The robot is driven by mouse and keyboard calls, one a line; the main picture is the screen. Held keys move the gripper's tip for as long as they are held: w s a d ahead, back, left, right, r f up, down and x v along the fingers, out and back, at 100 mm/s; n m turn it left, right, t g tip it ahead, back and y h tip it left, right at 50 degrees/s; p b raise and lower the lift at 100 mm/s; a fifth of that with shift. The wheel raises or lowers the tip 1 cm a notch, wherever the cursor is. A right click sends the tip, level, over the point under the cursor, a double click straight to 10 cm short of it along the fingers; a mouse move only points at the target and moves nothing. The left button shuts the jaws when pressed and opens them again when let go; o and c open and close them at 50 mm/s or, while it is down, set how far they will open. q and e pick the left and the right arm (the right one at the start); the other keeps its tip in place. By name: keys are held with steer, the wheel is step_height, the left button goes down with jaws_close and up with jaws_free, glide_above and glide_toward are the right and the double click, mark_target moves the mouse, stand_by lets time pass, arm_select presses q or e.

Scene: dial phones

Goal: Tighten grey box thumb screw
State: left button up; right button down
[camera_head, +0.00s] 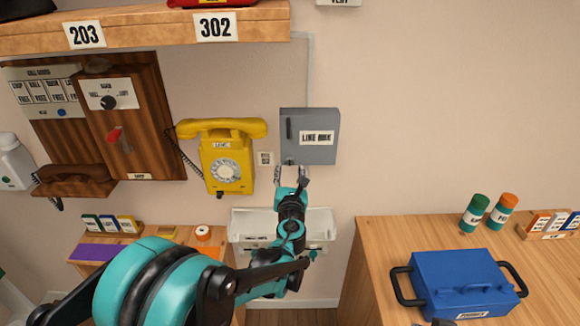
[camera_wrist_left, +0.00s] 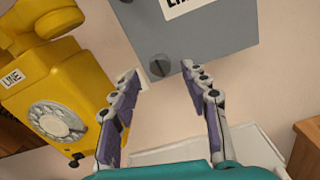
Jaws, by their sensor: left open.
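The grey box (camera_head: 310,150), labelled "LINE BOX", is mounted on the wall right of the yellow phone. Its lower part also shows in the left wrist view (camera_wrist_left: 205,40). The thumb screw (camera_wrist_left: 159,65) is a round, slotted grey knob on the box's lower left corner. My left gripper (camera_head: 291,178) is just below the box in the head view. In the left wrist view the left gripper (camera_wrist_left: 165,82) is open and empty. Its fingertips are on either side of and just below the screw, apart from it.
The yellow dial phone (camera_head: 222,160) hangs close left of the box. A white tray (camera_head: 325,222) sits on the wall below. A wooden shelf (camera_head: 150,28) is above left. A counter with a blue case (camera_head: 462,280) stands at right. The wall right of the box is clear.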

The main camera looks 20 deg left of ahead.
arm_select(q)
steer(key=v, duration=0.8)
steer(key=shift+s, duration=0.35)
